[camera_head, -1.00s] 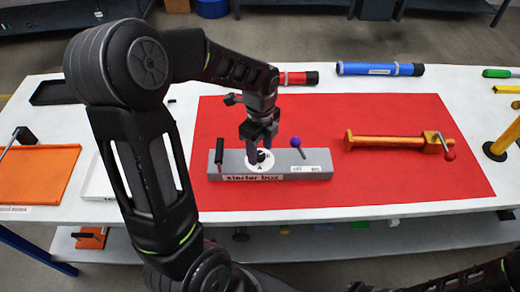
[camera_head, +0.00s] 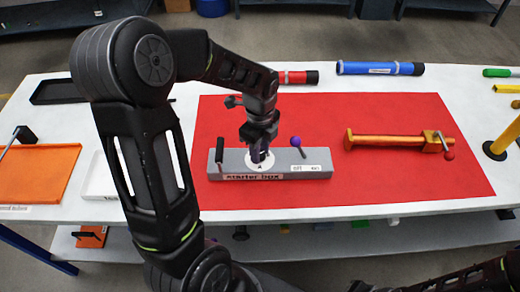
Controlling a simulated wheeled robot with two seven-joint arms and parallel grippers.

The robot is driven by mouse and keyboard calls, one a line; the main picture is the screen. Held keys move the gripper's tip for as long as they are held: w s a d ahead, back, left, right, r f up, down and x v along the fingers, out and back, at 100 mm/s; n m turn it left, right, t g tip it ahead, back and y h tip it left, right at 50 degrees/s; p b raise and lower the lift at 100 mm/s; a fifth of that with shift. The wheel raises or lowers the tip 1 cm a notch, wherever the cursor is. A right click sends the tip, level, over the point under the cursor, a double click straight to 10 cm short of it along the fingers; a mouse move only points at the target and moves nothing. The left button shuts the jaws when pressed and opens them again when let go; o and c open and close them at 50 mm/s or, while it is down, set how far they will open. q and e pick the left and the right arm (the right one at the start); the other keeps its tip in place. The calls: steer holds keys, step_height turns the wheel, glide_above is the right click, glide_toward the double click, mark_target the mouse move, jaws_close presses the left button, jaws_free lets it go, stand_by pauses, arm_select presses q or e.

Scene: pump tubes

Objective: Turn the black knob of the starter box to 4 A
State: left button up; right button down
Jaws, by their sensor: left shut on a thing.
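The starter box (camera_head: 290,172) is a long grey block lying on a red mat (camera_head: 370,190). It has a round white dial (camera_head: 268,166) with a letter "A" visible, a black-handled lever at its left end and a purple-blue ball lever (camera_head: 295,141) right of the dial. My left gripper (camera_head: 258,156) points down over the dial and is shut on the black knob, which is mostly hidden by the fingers. Most dial marks are hidden too. My right gripper does not show; part of a dark arm (camera_head: 440,282) shows at the bottom right.
An orange clamp-like tool (camera_head: 390,140) lies on the mat to the right. Red (camera_head: 298,78) and blue (camera_head: 380,69) tubes lie behind the mat. An orange tray (camera_head: 38,172), a white tray (camera_head: 103,178) and a black tray (camera_head: 58,92) are at the left. The mat in front of the box is clear.

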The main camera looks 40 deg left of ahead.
arm_select(q)
steer(key=shift+n, duration=0.3)
jaws_close()
steer(key=shift+n+b, duration=0.45)
steer(key=shift+n, duration=0.75)
steer(key=n+b, duration=0.1)
steer(key=n, duration=0.3)
steer(key=n+b, duration=0.1)
steer(key=n, duration=0.6)
steer(key=shift+w+n, duration=0.1)
steer(key=shift+n, duration=0.3)
steer(key=n+b, duration=0.1)
steer(key=n, duration=0.3)
steer(key=shift+n+b, duration=0.35)
steer(key=shift+n, duration=1.85)
steer(key=shift+a, duration=0.1)
